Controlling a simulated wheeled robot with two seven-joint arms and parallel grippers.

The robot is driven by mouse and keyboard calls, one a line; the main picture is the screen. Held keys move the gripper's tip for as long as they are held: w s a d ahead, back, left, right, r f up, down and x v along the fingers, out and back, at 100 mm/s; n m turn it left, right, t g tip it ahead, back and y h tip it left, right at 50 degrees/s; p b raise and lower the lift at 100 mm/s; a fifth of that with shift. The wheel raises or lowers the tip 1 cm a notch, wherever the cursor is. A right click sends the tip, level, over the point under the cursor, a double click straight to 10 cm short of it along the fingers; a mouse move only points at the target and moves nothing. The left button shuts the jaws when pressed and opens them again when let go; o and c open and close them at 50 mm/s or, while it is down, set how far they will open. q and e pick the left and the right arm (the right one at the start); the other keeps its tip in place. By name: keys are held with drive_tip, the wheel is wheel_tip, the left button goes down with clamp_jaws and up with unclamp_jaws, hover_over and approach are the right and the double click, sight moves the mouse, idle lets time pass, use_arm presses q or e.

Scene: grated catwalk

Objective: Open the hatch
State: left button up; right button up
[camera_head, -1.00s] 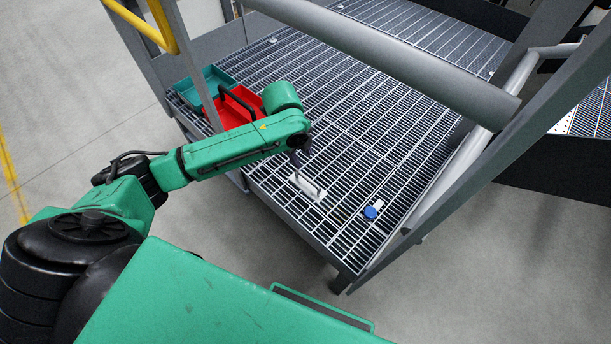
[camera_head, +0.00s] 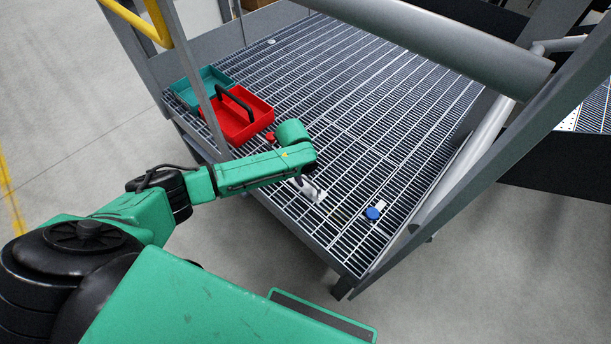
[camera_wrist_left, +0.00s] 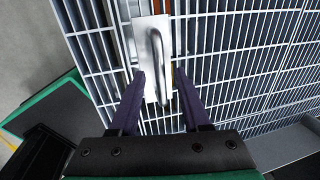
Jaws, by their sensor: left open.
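A pale metal plate (camera_wrist_left: 152,28) with a raised bar handle (camera_wrist_left: 159,55) sits on the grating, and I take it to be the hatch's pull. The plate also shows in the head view (camera_head: 314,193), partly hidden behind my left wrist. The hatch's outline is hard to tell from the surrounding grating. My left gripper (camera_wrist_left: 159,72) is open, with one dark finger on each side of the handle in the wrist view. Nothing is gripped. I cannot tell whether the fingers touch the plate. My right gripper is not in view.
A red tray with a black handle (camera_head: 246,128) and a teal tray (camera_head: 216,78) stand at the left of the grating (camera_head: 350,100). A blue round item (camera_head: 372,213) lies right of the plate. Grey rails (camera_head: 440,35) and a yellow rail (camera_head: 137,18) border the platform.

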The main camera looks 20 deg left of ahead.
use_arm(q)
drive_tip(key=shift+c, duration=0.4)
clamp_jaws()
idle(0.9)
